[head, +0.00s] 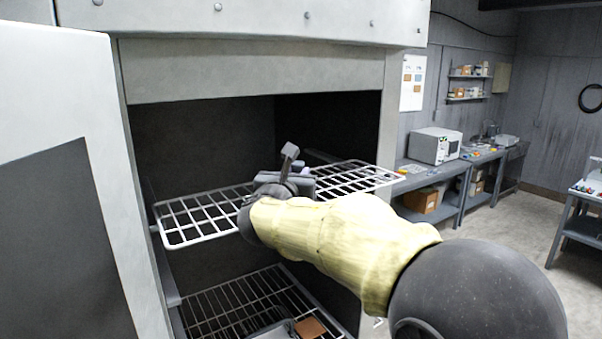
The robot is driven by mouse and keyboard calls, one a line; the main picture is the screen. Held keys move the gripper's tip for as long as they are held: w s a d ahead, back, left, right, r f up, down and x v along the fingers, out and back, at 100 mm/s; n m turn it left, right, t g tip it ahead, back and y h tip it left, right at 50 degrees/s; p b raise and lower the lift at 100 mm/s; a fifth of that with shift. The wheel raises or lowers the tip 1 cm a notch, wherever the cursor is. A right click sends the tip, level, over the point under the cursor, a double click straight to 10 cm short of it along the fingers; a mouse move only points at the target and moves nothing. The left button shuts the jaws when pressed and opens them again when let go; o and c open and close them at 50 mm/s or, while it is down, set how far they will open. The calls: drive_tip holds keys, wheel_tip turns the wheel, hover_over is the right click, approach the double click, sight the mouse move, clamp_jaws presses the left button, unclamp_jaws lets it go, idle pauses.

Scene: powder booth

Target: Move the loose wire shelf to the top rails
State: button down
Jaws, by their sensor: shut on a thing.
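The loose wire shelf (200,218) is a pale wire grid, roughly level, in the mouth of the open booth cabinet in the head view. Its right end reaches out past the cabinet's right post. My gripper (290,178) is over the shelf's middle and shut on it; the fingers are partly hidden by my wrist and yellow-sleeved arm. A rail (165,270) shows on the left inner wall, below the shelf. Whether the shelf touches any rail cannot be told.
A lower dark wire rack (232,308) carries a tray (275,330) and a brown block (310,328). The cabinet door (60,180) stands open at left. The right post (392,125) is close to the shelf. Workbenches with a microwave (435,146) stand at back right.

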drive_tip(key=shift+w+a, duration=1.45)
drive_tip(key=shift+w, duration=0.7)
drive_tip(key=shift+w+a, duration=1.45)
drive_tip(key=shift+w, duration=0.7)
drive_tip(key=shift+w+a, duration=1.45)
drive_tip(key=shift+w, duration=0.7)
drive_tip(key=shift+s+r, duration=0.1)
drive_tip(key=shift+s, duration=0.15)
drive_tip(key=shift+f+b, duration=0.3)
drive_tip(key=shift+f, duration=0.2)
drive_tip(key=c, duration=1.1)
unclamp_jaws()
drive_tip(key=shift+f, duration=0.15)
drive_tip(key=shift+s+a+f+b, duration=0.1)
drive_tip(key=shift+s+a+b, duration=0.05)
drive_tip(key=shift+s+b, duration=0.25)
drive_tip(key=s+a+b, duration=0.1)
drive_tip(key=s+b, duration=0.2)
drive_tip(key=s, duration=0.2)
drive_tip(key=s+a+b, duration=0.1)
drive_tip(key=s+b, duration=0.2)
drive_tip(key=s, duration=0.2)
drive_tip(key=s+a+b, duration=0.1)
drive_tip(key=s+b, duration=0.2)
drive_tip(key=s, duration=0.2)
drive_tip(key=shift+s, duration=0.25)
drive_tip(key=shift+s+r, duration=0.2)
drive_tip(key=shift+s, duration=0.2)
